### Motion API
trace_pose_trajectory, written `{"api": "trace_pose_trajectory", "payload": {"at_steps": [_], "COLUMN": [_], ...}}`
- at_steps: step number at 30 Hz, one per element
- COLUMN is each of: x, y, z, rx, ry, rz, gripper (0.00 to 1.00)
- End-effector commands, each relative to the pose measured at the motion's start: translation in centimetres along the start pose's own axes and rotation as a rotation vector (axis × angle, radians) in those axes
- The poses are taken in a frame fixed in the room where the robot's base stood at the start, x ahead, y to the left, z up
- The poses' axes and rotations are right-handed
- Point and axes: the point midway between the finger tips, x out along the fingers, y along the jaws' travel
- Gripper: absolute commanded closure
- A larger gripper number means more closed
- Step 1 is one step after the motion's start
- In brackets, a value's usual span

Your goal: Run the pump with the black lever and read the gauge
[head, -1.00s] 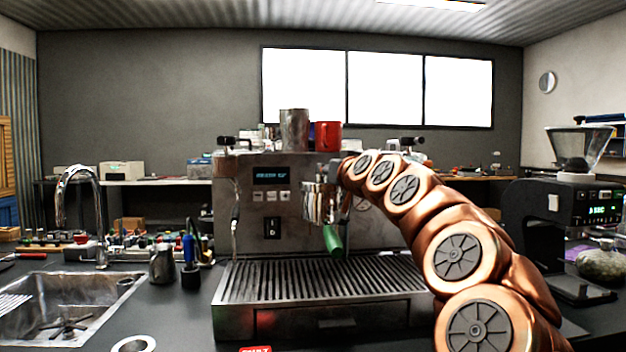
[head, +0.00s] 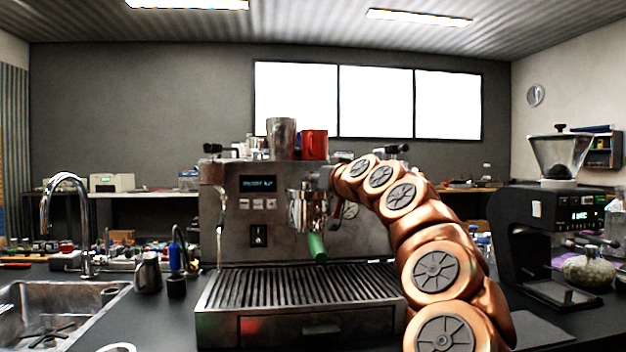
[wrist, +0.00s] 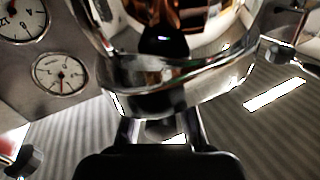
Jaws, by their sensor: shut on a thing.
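The espresso machine (head: 370,240) stands on the counter with a lit display (head: 258,183). Its chrome group head (head: 303,205) carries a portafilter with a green handle (head: 317,247) pointing down. My gripper (head: 325,180) is beside the group head, partly hidden by my copper arm. In the wrist view my gripper (wrist: 163,128) is shut around a dark piece at the chrome group, which fits the black lever, mostly hidden. Two white gauges show at left in the wrist view: a lower gauge (wrist: 60,75), needle near vertical, and an upper gauge (wrist: 22,18), cut by the edge. Their numbers are too blurred to read.
A grey cup (head: 281,138) and a red mug (head: 314,145) stand on top of the machine. A slatted drip tray (head: 300,287) lies below the group. A grinder (head: 530,235) stands at right, a sink (head: 30,310) and tap (head: 62,180) at left.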

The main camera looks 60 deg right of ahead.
Motion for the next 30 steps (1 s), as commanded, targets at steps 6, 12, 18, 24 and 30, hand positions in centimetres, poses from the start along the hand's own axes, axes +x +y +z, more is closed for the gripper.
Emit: {"api": "trace_pose_trajectory", "payload": {"at_steps": [6,12,18,24,30], "x": [0.0,0.0,0.0,-0.4,-2.5], "y": [0.1,0.0,0.0,0.1,0.1], "z": [0.0,0.0,0.0,-0.1,-0.2], "rx": [0.001,0.001,0.0,0.001,0.001], "ry": [0.0,0.001,0.001,0.002,0.005], "rz": [0.002,0.001,0.0,0.001,0.001], "gripper": [0.76,0.55,0.55,0.55,0.55]}}
